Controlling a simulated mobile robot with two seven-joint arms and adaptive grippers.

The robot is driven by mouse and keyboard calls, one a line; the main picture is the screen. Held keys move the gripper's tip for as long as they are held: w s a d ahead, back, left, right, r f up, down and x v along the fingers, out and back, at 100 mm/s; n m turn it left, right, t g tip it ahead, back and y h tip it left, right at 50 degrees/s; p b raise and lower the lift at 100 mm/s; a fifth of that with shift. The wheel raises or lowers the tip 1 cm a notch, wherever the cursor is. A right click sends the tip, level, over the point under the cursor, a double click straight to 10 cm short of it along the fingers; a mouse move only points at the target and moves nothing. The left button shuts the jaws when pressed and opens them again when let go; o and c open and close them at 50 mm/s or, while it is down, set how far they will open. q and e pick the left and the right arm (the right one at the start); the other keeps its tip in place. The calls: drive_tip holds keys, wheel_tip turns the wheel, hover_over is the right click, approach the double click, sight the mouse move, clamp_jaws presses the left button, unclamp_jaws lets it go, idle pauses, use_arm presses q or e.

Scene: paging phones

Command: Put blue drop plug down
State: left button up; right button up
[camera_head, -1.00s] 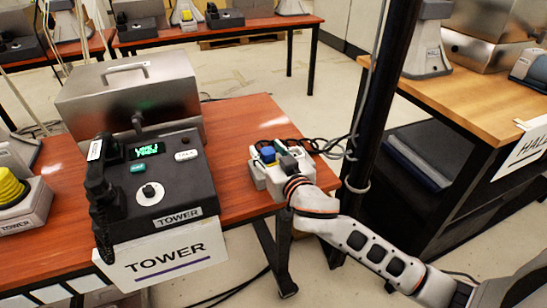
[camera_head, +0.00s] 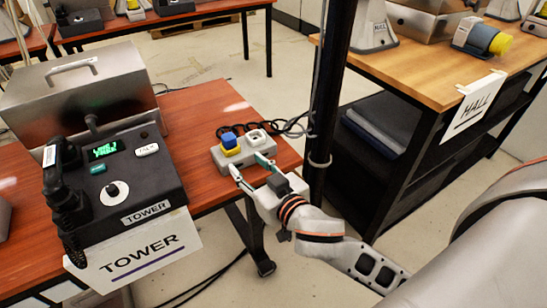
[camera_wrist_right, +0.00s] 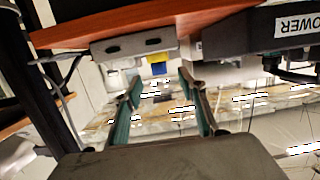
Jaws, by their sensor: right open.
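The blue drop plug (camera_head: 229,140) sits upright on the yellow part (camera_head: 230,151) at the left end of a grey socket box (camera_head: 243,158) on the red-brown table. It also shows in the right wrist view as a small blue patch (camera_wrist_right: 160,69) beside the yellow. My right gripper (camera_head: 248,164) is open and empty, with its two green-tipped fingers apart just in front of the box. The plug is outside the fingers, beyond their tips. In the right wrist view the fingers (camera_wrist_right: 161,78) stand wide apart with nothing between them. My left gripper is out of view.
A white socket (camera_head: 256,136) is at the box's right end, with black cables (camera_head: 290,127) behind. The TOWER phone (camera_head: 125,180) stands left of the box.

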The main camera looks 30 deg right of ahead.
drive_tip(key=s+d+f+n+g, duration=0.1)
drive_tip(key=s+f+n+g, duration=0.1)
drive_tip(key=s+f, duration=0.8)
drive_tip(key=s+f+n+g+y, duration=0.1)
drive_tip(key=s+f+g, duration=0.2)
drive_tip(key=s+f, duration=0.7)
wheel_tip(320, 180, down, 8)
drive_tip(key=shift+s+d+n, duration=0.3)
drive_tip(key=shift+d+n, duration=0.05)
drive_tip(key=shift+n, duration=0.05)
